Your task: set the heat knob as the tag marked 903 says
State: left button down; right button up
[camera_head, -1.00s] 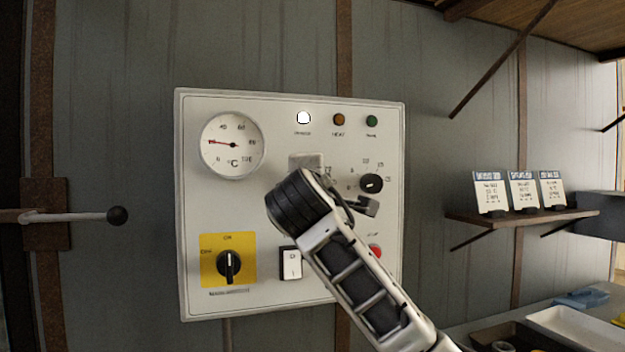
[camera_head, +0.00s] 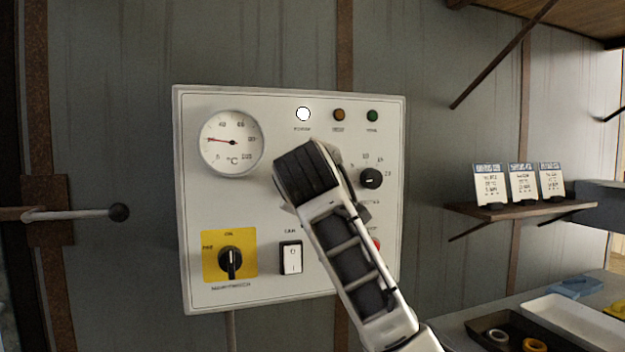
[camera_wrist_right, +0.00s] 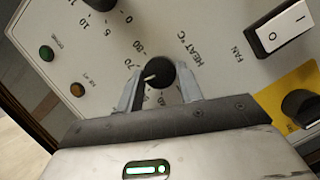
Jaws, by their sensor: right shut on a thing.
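The black round heat knob (camera_wrist_right: 160,73) shows in the right wrist view, beside the printed words HEAT °C. Its white pointer line lies toward the left of that picture, near partly hidden scale numbers. My right gripper (camera_wrist_right: 161,88) is shut on this knob, one finger on each side. In the head view my right wrist hides the heat knob. Three white tags with blue headers, left (camera_head: 490,184), middle (camera_head: 522,183) and right (camera_head: 551,181), stand on a wall shelf. Their print is too small to read, so I cannot tell which is 903. My left gripper is not in view.
The white control panel (camera_head: 190,180) carries a temperature dial (camera_head: 232,142), another black knob (camera_head: 371,178), a fan switch (camera_head: 291,258) and a main switch (camera_head: 229,262) on yellow. A red button is partly behind my arm. Trays (camera_head: 570,322) lie at lower right.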

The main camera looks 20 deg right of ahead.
jog(key=shift+f, duration=0.1)
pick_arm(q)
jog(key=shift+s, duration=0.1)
pick_arm(e)
jog(key=o, duration=1)
pick_arm(q)
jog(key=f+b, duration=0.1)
jog(key=b, duration=0.2)
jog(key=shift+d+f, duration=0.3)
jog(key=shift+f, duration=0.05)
pick_arm(e)
jog(key=v, duration=1.6)
